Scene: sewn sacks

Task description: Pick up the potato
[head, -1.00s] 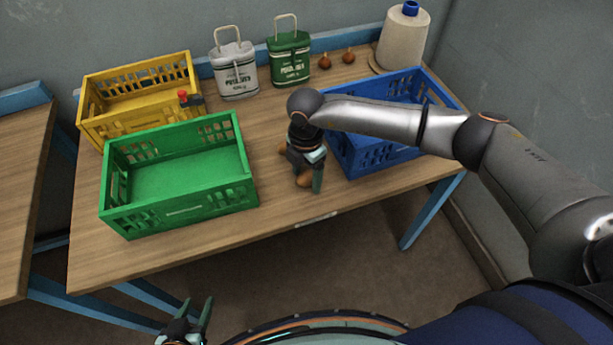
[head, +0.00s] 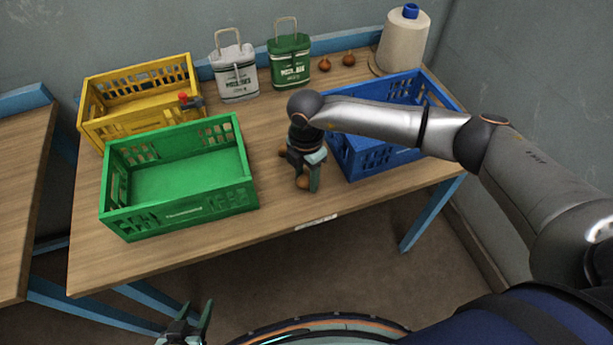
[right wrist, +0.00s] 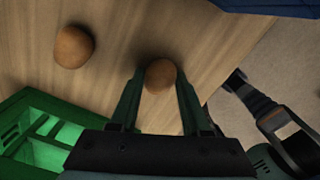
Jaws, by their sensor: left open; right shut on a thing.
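A brown potato (right wrist: 160,75) sits between the fingertips of my right gripper (right wrist: 160,90) in the right wrist view. The fingers are shut on it, and it is at or just above the table. In the head view the same potato (head: 302,182) shows partly behind the right gripper (head: 308,180). My left gripper (head: 190,322) is open and empty, low in front of the table.
A green crate (head: 180,215) stands left of my right gripper, a blue crate (head: 385,160) to its right. A yellow crate (head: 140,90), two sacks (head: 235,72) (head: 290,60), two onions (head: 337,62) and a thread cone (head: 402,42) stand further back.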

